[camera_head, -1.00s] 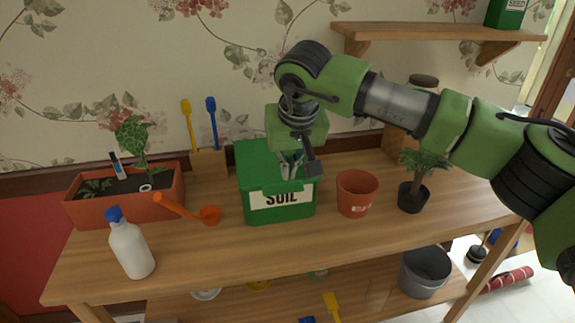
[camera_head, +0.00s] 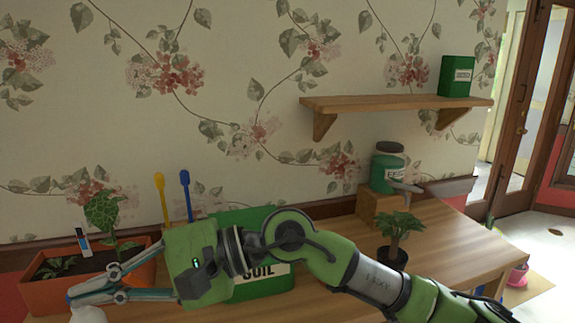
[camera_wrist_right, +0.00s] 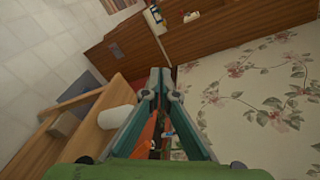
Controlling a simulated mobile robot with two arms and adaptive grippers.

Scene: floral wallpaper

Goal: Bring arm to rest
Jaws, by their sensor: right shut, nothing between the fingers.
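My right arm comes in from the lower right of the head view and reaches left across the front of the green soil box (camera_head: 262,284). Its right gripper (camera_head: 82,298) points left, with the fingers shut and empty, in front of the planter. In the right wrist view the gripper's fingers (camera_wrist_right: 160,72) meet at their tips with nothing between them. My left gripper is not in view. The arm hides much of the soil box and the table front.
An orange planter (camera_head: 42,292) with plants stands at the left. A white bottle (camera_head: 88,313) shows partly below the gripper; it also shows in the wrist view (camera_wrist_right: 118,118). A potted plant (camera_head: 398,228) and a green jar (camera_head: 387,168) stand right. A wall shelf (camera_head: 390,103) holds a green box (camera_head: 456,76).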

